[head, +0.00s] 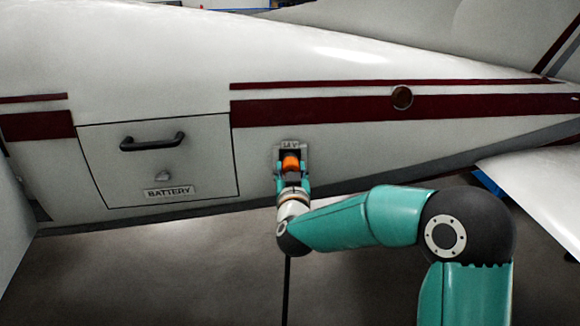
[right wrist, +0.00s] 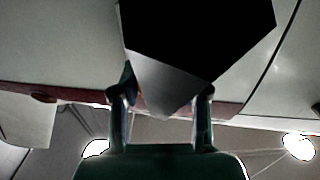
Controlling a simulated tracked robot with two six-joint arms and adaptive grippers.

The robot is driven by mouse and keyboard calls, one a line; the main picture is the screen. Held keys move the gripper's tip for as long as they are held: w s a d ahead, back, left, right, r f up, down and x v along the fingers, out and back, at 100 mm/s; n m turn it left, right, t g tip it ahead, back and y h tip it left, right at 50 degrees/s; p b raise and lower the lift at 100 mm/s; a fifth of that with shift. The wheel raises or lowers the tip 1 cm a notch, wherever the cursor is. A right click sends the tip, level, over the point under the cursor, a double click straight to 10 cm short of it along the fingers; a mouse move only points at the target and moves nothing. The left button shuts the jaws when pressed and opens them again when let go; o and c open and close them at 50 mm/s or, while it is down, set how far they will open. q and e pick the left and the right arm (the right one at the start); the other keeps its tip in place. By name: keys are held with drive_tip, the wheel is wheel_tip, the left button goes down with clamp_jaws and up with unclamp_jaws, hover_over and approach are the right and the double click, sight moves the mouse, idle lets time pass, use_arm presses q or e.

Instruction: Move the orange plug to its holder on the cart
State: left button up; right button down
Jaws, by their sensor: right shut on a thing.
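The orange plug (head: 291,163) is at the socket (head: 291,146) marked "14 V" on the side of the white aircraft. I cannot tell whether it is fully seated. My right gripper (head: 292,180) reaches up to it from below and is shut on the plug, whose lower part the fingers hide. In the right wrist view my gripper's fingers (right wrist: 160,108) stand either side of a large dark shape that hides most of the plug. A dark cable hangs down below my right wrist. The cart and its holder are not in view. My left gripper is not in view.
The white fuselage (head: 330,60) with dark red stripes fills the upper part of the head view. A closed battery hatch (head: 205,150) with a black handle (head: 152,142) is left of the socket. A white wing-like surface (head: 540,190) is at the right. Bare floor shows below.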

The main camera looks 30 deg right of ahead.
drive_tip(key=shift+a, duration=0.1)
idle(0.3)
drive_tip(key=shift+s+a, duration=0.25)
drive_tip(key=shift+s, duration=0.2)
drive_tip(key=shift+s+a+b, duration=0.1)
drive_tip(key=shift+s+b, duration=0.1)
drive_tip(key=shift+b, duration=0.1)
drive_tip(key=shift+v, duration=1.3)
